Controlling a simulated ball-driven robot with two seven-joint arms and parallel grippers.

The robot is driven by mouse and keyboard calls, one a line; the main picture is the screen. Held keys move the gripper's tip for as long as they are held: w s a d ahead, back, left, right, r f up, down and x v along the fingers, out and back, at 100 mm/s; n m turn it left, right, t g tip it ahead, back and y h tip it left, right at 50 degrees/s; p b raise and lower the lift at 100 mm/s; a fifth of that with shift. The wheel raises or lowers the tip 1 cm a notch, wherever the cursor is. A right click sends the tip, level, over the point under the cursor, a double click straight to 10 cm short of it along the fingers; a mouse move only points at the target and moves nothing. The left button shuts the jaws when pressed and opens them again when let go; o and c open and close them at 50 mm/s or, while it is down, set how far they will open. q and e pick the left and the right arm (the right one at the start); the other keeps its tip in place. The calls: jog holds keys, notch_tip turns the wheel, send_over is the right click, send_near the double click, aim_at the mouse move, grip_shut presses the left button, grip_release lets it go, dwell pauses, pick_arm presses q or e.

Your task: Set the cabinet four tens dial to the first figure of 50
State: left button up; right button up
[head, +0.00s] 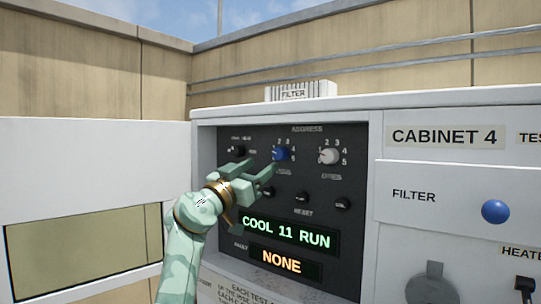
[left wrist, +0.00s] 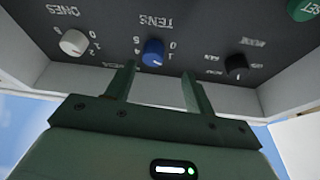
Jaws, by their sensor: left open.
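The cabinet four control panel (head: 217,140) is dark. Its blue tens dial (head: 281,154) sits under the word ADDRESS, with figures around it; I cannot tell which figure it points to. The blue dial (left wrist: 153,52) also shows in the left wrist view, labelled TENS, just beyond the fingertips and nearer one finger. My left gripper (head: 262,172) is open and empty, just below and left of the dial in the head view. Its two fingers (left wrist: 158,75) stand apart in the left wrist view. I see no clear contact with the dial. My right gripper is not in view.
The white ones dial (head: 329,157) is right of the blue one, and a black mode knob (head: 238,151) is left. Small knobs sit below. A green display (head: 287,231) reads COOL 11 RUN; an orange display (head: 283,262) reads NONE. An opened white door (head: 80,160) stands left.

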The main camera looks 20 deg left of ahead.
aim_at(277, 155)
pick_arm(q)
jog(key=w+d+r, duration=0.2)
jog(key=w, duration=0.1)
jog(key=shift+d+r, duration=0.1)
jog(key=shift+d, duration=0.25)
jog(key=shift+w+d+r, duration=0.1)
jog(key=shift+w+d, duration=0.05)
jog(key=shift+w, duration=0.55)
jog(key=c, duration=1)
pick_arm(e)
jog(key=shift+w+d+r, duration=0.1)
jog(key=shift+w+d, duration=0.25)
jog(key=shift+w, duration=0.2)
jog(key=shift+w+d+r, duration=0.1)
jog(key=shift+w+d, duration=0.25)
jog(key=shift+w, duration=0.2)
